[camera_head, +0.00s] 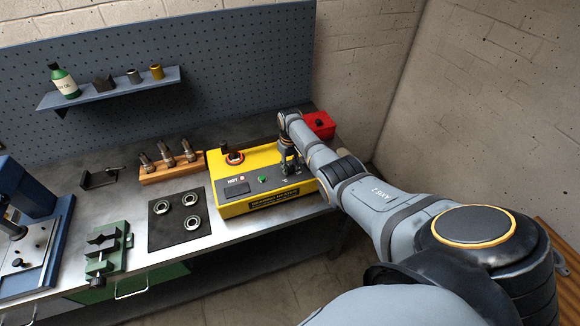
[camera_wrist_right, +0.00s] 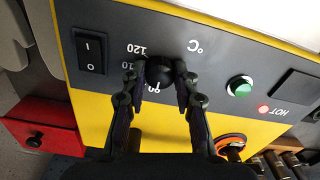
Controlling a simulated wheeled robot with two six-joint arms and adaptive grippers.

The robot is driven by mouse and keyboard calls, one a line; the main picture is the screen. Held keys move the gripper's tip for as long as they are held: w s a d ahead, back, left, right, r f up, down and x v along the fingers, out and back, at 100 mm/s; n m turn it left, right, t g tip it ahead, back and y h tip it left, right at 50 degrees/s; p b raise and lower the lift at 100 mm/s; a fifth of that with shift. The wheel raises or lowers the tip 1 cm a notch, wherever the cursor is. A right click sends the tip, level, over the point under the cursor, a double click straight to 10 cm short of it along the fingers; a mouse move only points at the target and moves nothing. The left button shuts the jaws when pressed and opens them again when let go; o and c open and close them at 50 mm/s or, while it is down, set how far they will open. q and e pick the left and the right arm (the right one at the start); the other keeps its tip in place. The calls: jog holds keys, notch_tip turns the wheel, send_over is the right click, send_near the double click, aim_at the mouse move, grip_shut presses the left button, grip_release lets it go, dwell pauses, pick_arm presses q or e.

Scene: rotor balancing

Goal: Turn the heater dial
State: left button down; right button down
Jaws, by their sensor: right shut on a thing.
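The yellow bearing heater (camera_head: 238,201) stands on the workbench with its dark panel facing me. My right gripper (camera_head: 289,160) reaches down over the right part of that panel. In the right wrist view, the black heater dial (camera_wrist_right: 166,75) sits between the fingertips of my right gripper (camera_wrist_right: 161,73), which is shut on it. The numbers 120 and 90 show upside down around the dial. A small white mark shows on its lower edge, but the exact setting is hard to read. My left gripper is not in view.
A green button (camera_wrist_right: 240,86), a lit red HOT lamp (camera_wrist_right: 263,108) and a black rocker switch (camera_wrist_right: 91,50) share the panel. A red box (camera_head: 319,124) stands close behind the arm. A dark mat (camera_head: 171,236) with bearings lies left of the heater.

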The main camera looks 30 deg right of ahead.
aim_at(290, 168)
jog(key=shift+w+r, duration=0.15)
jog(key=c, duration=1.1)
grip_release()
jog(key=shift+c, duration=0.2)
jog(key=shift+o, duration=0.6)
notch_tip(290, 168, up, 12)
